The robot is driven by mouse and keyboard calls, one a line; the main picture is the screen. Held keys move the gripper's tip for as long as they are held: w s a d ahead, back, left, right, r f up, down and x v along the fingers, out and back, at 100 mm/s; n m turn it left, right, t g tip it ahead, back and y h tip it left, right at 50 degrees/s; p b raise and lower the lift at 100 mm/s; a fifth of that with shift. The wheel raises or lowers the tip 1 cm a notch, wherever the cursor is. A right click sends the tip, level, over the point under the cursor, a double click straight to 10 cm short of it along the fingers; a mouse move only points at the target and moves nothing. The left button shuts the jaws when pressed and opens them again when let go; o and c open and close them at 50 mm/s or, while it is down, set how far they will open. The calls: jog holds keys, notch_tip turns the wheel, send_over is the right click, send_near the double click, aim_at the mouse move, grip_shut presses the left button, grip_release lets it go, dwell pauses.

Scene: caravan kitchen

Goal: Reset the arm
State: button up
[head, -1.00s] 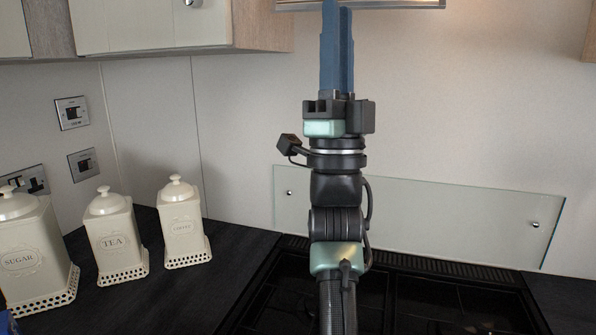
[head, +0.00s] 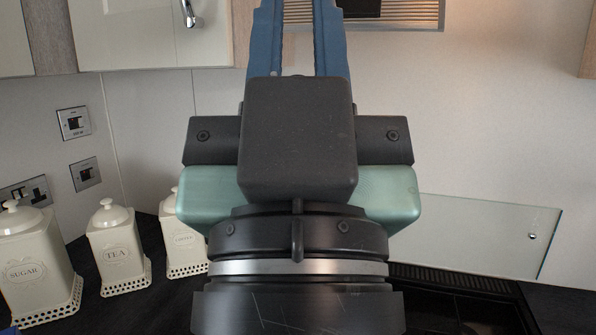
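My gripper (head: 299,10) is raised in front of the head camera, its two blue fingers pointing up. A gap shows between the fingers, with the wall and a vent behind it, and nothing is held there. The very tips run to the top edge of the picture and may be cut off. The dark wrist and green-grey gripper body fill the middle of the view and hide much of the counter and hob.
Cream sugar (head: 35,265), tea (head: 117,250) and a third canister (head: 182,243) stand on the dark counter at left. A glass splashback (head: 490,235) stands behind the black hob (head: 450,312). A wall cupboard (head: 150,35) hangs upper left.

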notch_tip(320, 180, up, 10)
jog(key=p, duration=0.8)
jog(key=shift+f, duration=0.2)
jog(key=shift+r, duration=0.15)
